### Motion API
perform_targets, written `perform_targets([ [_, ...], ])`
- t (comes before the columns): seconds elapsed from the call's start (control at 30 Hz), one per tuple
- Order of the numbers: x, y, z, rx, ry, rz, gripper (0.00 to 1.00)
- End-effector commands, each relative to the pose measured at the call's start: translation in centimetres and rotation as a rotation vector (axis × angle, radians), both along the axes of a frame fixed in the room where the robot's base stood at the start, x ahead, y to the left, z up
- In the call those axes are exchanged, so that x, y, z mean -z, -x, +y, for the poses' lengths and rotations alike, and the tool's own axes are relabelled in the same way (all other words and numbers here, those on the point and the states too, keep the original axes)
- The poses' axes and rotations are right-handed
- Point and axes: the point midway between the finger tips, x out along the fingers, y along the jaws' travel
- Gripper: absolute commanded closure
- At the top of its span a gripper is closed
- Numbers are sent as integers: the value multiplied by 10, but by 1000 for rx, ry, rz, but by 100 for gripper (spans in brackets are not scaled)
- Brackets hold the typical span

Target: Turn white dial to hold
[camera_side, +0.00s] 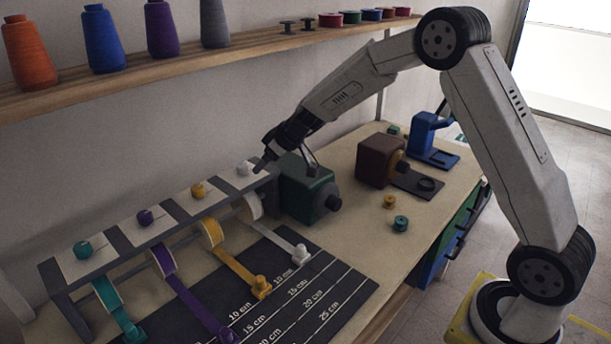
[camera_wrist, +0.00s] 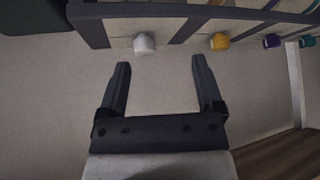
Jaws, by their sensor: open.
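The white dial (camera_side: 243,169) sits at the far right end of the row of dials on the grey ribbon rack. It also shows in the wrist view (camera_wrist: 145,43), above and a little left of my fingers. My gripper (camera_wrist: 160,75) is open and empty. In the side view my gripper (camera_side: 286,168) is just right of the white dial, over the end of the rack and near the green machine. I see no contact with the dial in the wrist view. Any marks around the dial are too small to read.
Yellow (camera_side: 198,191), purple (camera_side: 145,217) and teal (camera_side: 82,249) dials continue along the rack. A green machine (camera_side: 308,188) stands close to my gripper, and a brown one (camera_side: 379,162) is beyond it. A dark measuring mat (camera_side: 290,310) lies in front.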

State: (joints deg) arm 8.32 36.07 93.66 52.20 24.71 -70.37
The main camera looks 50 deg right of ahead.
Motion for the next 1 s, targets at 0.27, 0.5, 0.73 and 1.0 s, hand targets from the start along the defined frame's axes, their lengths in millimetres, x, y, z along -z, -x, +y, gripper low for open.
perform_targets([
  [0.27, -2, -42, -13, -42, 8, -107, 15],
  [0.5, -3, -46, -14, -48, 10, -120, 15],
  [0.73, 1, -49, -13, -47, 10, -118, 15],
  [1.0, 16, -62, -7, -48, 11, -118, 15],
])
